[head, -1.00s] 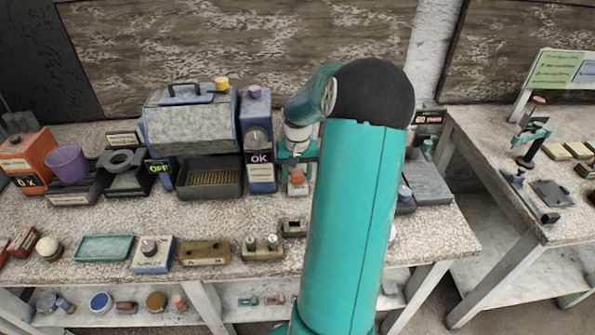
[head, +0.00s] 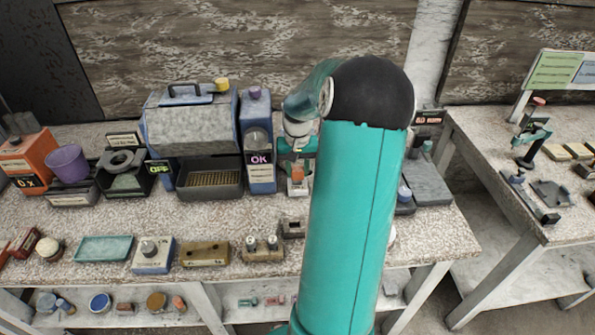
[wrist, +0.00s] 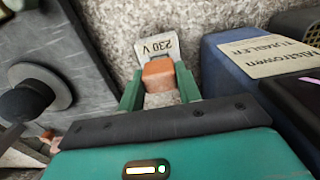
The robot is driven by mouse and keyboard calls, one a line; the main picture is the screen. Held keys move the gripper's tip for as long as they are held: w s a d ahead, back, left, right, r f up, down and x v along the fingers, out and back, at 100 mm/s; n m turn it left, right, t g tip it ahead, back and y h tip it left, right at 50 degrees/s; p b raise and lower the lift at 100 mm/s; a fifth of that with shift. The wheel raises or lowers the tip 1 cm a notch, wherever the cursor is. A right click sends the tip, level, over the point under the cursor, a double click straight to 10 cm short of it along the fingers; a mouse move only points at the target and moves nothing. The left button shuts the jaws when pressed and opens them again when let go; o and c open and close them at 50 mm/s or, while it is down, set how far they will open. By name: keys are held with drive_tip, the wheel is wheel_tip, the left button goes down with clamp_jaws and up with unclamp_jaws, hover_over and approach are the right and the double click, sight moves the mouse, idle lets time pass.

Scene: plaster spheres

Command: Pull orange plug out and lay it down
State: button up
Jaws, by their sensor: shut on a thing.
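The orange plug (wrist: 158,76) sits between the two green fingers of my gripper (wrist: 159,88) in the wrist view. The gripper is shut on it. Behind it is a pale socket block (wrist: 144,46) marked "230 V", with a dark recess beside the plug. I cannot tell whether the plug's pins are still in the socket. In the head view the plug (head: 298,173) shows small and orange below my gripper (head: 298,163), above the pale block (head: 297,188). My arm hides what is just to the right.
A blue device with an OK display (head: 260,160) stands close to the left of my gripper. A grey tray (head: 210,180) is further left. Small blocks and a teal dish (head: 103,249) line the front edge. Bare bench (head: 215,220) lies between these rows.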

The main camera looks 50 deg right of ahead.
sight(297, 169)
drive_tip(key=shift+r, duration=1.65)
drive_tip(key=shift+s+a, duration=0.1)
idle(0.3)
